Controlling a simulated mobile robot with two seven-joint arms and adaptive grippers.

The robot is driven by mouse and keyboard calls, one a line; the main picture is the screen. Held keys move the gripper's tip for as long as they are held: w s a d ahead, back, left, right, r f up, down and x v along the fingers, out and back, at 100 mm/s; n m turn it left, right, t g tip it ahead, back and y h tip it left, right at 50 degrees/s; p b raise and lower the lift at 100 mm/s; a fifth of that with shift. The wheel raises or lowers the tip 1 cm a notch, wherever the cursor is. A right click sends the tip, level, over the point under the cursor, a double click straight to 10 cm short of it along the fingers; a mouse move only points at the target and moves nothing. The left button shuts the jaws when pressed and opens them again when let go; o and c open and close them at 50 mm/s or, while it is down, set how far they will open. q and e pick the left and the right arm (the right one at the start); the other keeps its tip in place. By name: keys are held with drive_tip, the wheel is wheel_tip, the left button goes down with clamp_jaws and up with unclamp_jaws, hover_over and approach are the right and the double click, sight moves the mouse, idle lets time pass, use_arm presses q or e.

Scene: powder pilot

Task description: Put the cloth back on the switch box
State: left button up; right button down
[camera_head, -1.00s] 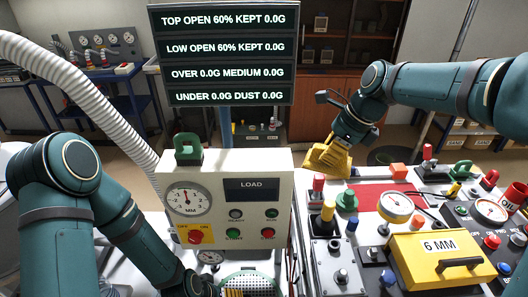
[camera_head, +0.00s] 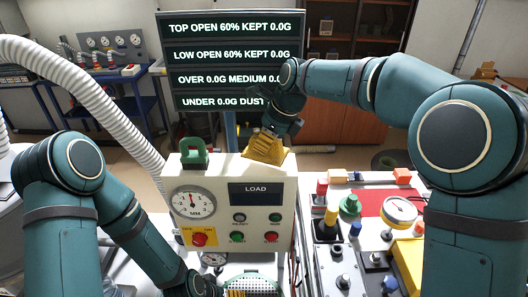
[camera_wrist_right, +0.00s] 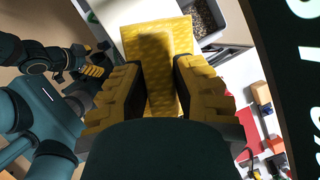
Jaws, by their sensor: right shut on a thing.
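The yellow cloth (camera_head: 263,152) is pinched in my right gripper (camera_head: 269,138) over the right part of the switch box's top. I cannot tell if it touches the box. In the right wrist view the cloth (camera_wrist_right: 165,50) lies between and beyond the two yellow-padded fingers (camera_wrist_right: 160,95). The switch box (camera_head: 225,192) is cream white, with a round dial, a LOAD display, a red knob and several buttons. My left gripper (camera_head: 235,293) is low in front of the box, mostly cut off by the frame; its yellow fingers (camera_wrist_right: 94,71) show small in the right wrist view.
A green handle-shaped piece (camera_head: 194,154) stands on the box top's left part. A display board (camera_head: 230,62) rises just behind the box. A ribbed white hose (camera_head: 95,105) runs at the left. A crowded panel with knobs, a gauge (camera_head: 398,209) and a yellow case (camera_head: 407,262) lies right.

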drive_tip(key=x, duration=0.3)
drive_tip(key=shift+s+d+f, duration=0.1)
drive_tip(key=shift+d+f, duration=0.2)
drive_tip(key=shift+f, duration=0.1)
drive_tip(key=shift+s, duration=0.1)
drive_tip(key=c, duration=0.9)
unclamp_jaws()
drive_tip(key=shift+f, duration=0.1)
drive_tip(key=shift+o, duration=0.2)
drive_tip(key=v, duration=1.2)
drive_tip(key=shift+p, duration=0.4)
